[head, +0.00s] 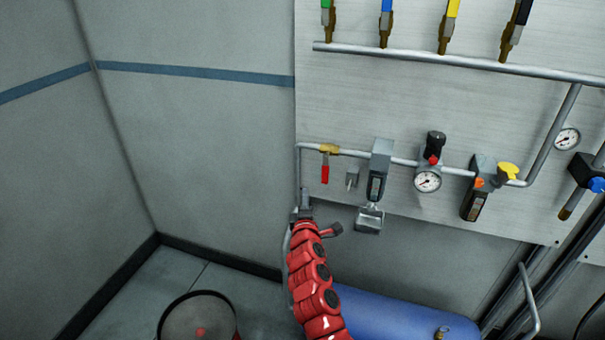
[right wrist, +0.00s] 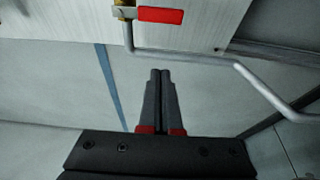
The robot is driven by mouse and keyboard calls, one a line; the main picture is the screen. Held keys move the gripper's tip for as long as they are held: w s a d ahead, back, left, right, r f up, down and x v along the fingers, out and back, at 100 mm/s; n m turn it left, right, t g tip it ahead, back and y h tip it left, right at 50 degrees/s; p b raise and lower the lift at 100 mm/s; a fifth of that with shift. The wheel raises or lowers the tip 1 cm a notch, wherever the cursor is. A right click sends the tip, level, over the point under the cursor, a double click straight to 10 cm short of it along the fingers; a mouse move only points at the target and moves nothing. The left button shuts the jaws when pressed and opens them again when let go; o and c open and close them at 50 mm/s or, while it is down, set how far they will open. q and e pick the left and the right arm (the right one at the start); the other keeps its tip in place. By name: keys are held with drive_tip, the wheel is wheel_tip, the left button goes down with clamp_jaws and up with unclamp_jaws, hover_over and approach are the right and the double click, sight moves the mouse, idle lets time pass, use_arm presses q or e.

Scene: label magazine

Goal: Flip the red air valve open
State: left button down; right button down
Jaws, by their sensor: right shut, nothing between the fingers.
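The red air valve's handle (head: 325,174) hangs straight down from its brass body (head: 329,149) on the thin horizontal pipe, so it lies across the pipe. The red handle (right wrist: 160,15) also shows at the top of the right wrist view, next to the brass body (right wrist: 123,10). My right gripper (head: 306,196) is below and a little left of the handle, apart from it. In the right wrist view its two black fingers (right wrist: 160,72) are shut together and empty. My left gripper is not in view.
The pipe (head: 350,152) leads right to a grey valve block (head: 380,160), a gauge (head: 427,180) and a filter unit with a yellow knob (head: 508,171). A small grey fitting (head: 352,177) sits just right of the handle. A blue tank (head: 400,316) lies below the panel.

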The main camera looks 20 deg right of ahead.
sight(325, 175)
drive_tip(key=shift+s+d+r, duration=0.1)
drive_tip(key=shift+d, duration=0.05)
drive_tip(key=b+x, duration=0.5)
drive_tip(key=x, duration=0.5)
drive_tip(key=s+d+p, duration=0.1)
drive_tip(key=p, duration=0.1)
drive_tip(key=s+d+p, duration=0.1)
drive_tip(key=d+p, duration=0.1)
drive_tip(key=shift+s, duration=0.1)
drive_tip(key=shift+d+p, duration=0.1)
drive_tip(key=shift+p, duration=0.2)
